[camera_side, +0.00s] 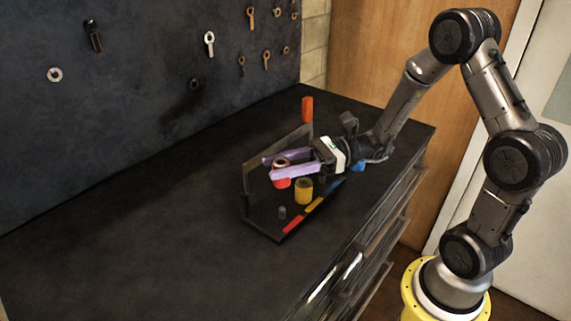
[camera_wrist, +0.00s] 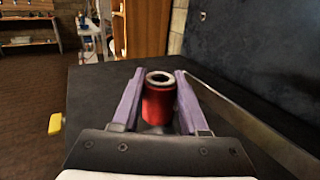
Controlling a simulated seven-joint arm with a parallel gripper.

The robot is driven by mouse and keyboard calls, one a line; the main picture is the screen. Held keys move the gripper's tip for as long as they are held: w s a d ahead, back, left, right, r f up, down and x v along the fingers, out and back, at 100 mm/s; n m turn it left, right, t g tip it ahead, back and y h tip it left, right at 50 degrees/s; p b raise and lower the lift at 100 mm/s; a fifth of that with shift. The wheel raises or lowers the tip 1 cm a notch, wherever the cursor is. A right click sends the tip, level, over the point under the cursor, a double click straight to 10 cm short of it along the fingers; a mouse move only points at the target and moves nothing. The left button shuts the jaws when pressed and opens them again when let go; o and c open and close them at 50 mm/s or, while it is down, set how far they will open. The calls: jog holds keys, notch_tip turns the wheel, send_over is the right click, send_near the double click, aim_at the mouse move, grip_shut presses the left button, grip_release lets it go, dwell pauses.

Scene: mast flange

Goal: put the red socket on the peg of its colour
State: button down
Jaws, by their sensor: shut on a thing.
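My gripper (camera_side: 277,167) has purple fingers and is shut on the red socket (camera_side: 281,183). The socket is upright, with its pale open rim facing up, and it also shows between the fingers in the wrist view (camera_wrist: 159,104). In the side view it is above the dark rack (camera_side: 262,227). A short grey peg (camera_side: 282,212) stands bare near the rack's red strip (camera_side: 293,225), lower in the picture than the socket and apart from it. I cannot tell whether the socket lines up over the peg.
A yellow socket (camera_side: 304,191) stands on the rack close by the red one. A thin upright panel (camera_side: 277,156) runs along the rack's back. A blue piece (camera_side: 358,166) sits near my wrist, and an orange-red piece (camera_side: 307,109) stands behind. The left bench top (camera_side: 130,225) is clear.

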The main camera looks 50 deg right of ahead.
jog(key=shift+f, duration=0.1)
send_over(282, 208)
jog(key=shift+f, duration=2.8)
jog(key=shift+f, duration=0.95)
jog(key=shift+r, duration=0.1)
jog(key=shift+r, duration=0.5)
jog(key=shift+f, duration=0.55)
dwell(0.7)
jog(key=shift+c, duration=1.8)
grip_release()
jog(key=shift+f, duration=0.1)
